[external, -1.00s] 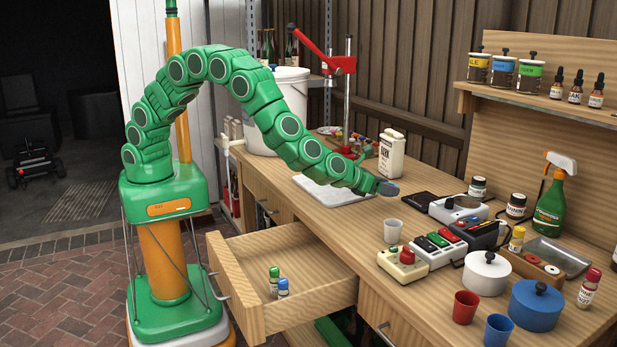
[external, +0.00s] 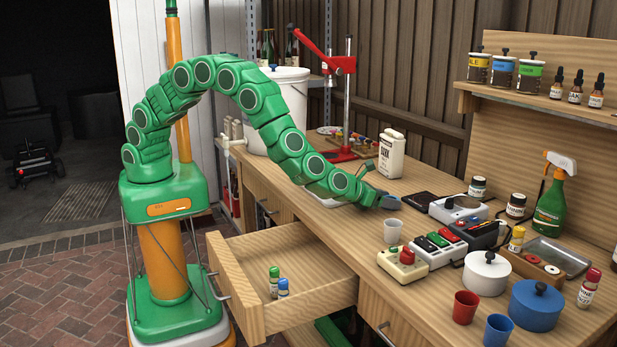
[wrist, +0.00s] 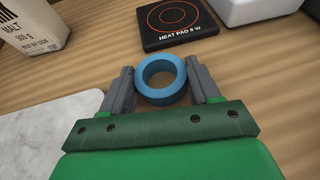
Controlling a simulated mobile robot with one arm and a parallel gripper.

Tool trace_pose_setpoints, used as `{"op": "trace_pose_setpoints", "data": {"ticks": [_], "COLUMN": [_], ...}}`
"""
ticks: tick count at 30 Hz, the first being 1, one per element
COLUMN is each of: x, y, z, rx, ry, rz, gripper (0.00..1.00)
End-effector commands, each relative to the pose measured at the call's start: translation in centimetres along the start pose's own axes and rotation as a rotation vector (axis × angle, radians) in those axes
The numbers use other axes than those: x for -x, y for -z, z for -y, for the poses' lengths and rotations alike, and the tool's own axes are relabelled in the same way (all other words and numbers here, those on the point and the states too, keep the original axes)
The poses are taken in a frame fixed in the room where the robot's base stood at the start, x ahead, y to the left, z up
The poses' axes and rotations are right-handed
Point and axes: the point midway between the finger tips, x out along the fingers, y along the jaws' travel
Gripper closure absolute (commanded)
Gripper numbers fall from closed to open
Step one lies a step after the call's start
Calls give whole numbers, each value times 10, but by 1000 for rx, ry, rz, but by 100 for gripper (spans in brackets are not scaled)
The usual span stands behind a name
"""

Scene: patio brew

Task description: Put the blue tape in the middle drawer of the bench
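The blue tape (wrist: 148,94) is a thick ring in the wrist view, lying between the two grey fingers of my gripper (wrist: 161,78). The fingers stand apart, one on each side of the ring, very close to it; a firm grip does not show. In the external view my gripper (external: 390,202) is low over the bench top and the tape cannot be made out. The bench (external: 350,235) has a drawer (external: 225,285) pulled out at its front. Two small bottles, one green-capped (external: 274,280) and one blue-capped (external: 283,289), stand in it.
A black heat pad (wrist: 175,24) lies just beyond the tape. A white malt package (wrist: 32,25) and a pale slab (wrist: 60,130) are to the left. A small grey cup (external: 393,231) stands close to my gripper, with control boxes (external: 432,250) and pots beyond.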

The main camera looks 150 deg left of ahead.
Motion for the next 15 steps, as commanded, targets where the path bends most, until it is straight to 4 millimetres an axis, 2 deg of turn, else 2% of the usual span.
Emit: {"op": "trace_pose_setpoints", "data": {"ticks": [1,4,15], "x": [0,0,1], "y": [0,0,-2], "z": [0,0,0], "rx": [0,0,0], "ry": [0,0,1], "rz": [0,0,0], "gripper": [31,16,16]}}
